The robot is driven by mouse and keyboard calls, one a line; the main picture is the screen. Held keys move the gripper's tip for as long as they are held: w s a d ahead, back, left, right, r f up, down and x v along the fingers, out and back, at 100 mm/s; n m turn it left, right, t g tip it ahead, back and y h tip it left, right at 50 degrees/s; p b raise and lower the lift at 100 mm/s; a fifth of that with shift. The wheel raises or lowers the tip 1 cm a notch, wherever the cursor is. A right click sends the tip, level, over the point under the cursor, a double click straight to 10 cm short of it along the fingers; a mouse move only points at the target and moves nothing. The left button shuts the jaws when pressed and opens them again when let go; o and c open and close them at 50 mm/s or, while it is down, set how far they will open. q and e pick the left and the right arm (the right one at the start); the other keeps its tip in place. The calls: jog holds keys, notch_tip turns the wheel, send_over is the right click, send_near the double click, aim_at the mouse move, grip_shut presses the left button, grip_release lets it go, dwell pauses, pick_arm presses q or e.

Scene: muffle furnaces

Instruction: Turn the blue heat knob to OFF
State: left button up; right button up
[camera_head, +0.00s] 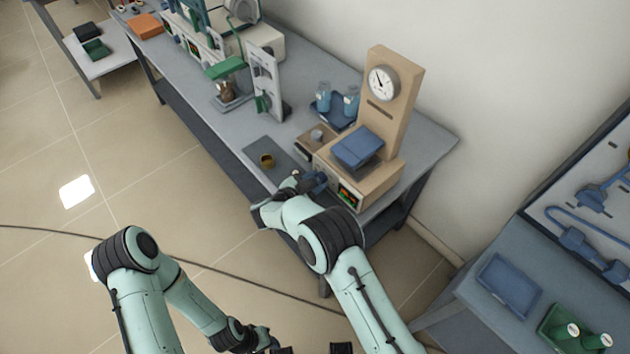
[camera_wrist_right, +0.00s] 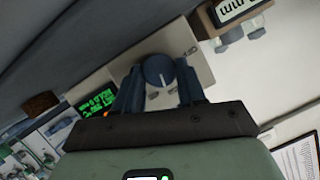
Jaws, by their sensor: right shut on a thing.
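The blue heat knob (camera_wrist_right: 158,70) is round, with a white pointer line, on the beige front of a furnace (camera_head: 375,186). My right gripper (camera_wrist_right: 160,88) has its two dark blue fingers on either side of the knob and is shut on it. In the head view my right gripper (camera_head: 313,183) is at the furnace's front left and hides the knob. In the wrist view the pointer line runs toward the gripper's palm. My left gripper (camera_head: 268,343) is low at the bottom edge, partly cut off, away from the furnace.
A lit green display (camera_wrist_right: 97,103) is beside the knob. The furnace carries a blue slab (camera_head: 357,146) and a tall panel with a dial (camera_head: 384,82). A small brown cup (camera_head: 267,160) stands on a dark mat to its left. Bench space farther left is partly clear.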

jog(key=o, duration=0.8)
jog(key=shift+s+a, duration=0.1)
jog(key=b+v, duration=0.1)
jog(key=v, duration=1.2)
jog(key=shift+s+r, duration=0.1)
